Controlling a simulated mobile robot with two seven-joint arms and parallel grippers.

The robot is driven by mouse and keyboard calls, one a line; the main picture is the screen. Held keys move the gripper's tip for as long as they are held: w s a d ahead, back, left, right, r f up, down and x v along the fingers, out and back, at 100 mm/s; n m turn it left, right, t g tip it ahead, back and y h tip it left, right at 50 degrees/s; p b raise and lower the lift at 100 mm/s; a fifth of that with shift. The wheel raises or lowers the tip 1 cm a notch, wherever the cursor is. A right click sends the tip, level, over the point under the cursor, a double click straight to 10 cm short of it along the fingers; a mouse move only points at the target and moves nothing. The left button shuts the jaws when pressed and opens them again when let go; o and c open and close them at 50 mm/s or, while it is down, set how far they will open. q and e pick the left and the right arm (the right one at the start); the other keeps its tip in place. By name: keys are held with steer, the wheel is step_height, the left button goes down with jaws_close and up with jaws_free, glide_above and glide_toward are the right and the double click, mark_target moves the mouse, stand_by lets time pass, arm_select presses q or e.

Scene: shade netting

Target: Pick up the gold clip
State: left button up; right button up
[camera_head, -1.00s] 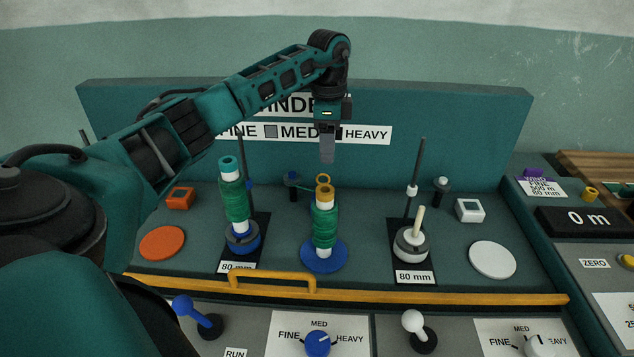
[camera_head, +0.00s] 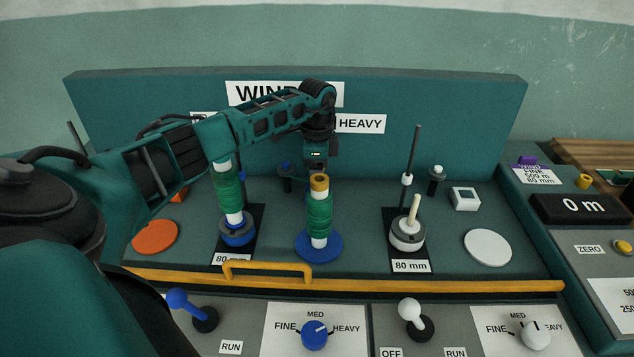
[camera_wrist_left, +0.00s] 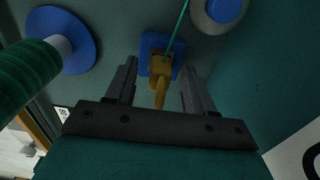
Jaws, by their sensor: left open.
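The gold clip (camera_wrist_left: 161,66) shows in the left wrist view on a small blue block (camera_wrist_left: 149,42), with a green thread running up from it. My left gripper (camera_wrist_left: 159,76) is open, with one finger on each side of the clip and a gap on both sides. In the head view my left gripper (camera_head: 317,166) is behind the gold-topped green spool (camera_head: 320,210). The clip and the fingertips are hidden there. My right gripper is not in view.
A second green spool (camera_head: 229,190) stands on the left spindle. A thin post (camera_head: 413,150) and an empty white-topped spindle (camera_head: 408,231) stand to the right. A yellow handle rail (camera_head: 265,266) runs along the front. The back panel (camera_head: 460,120) rises close behind the arm.

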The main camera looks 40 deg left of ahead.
arm_select(q)
steer(key=shift+f, duration=0.65)
jaws_close()
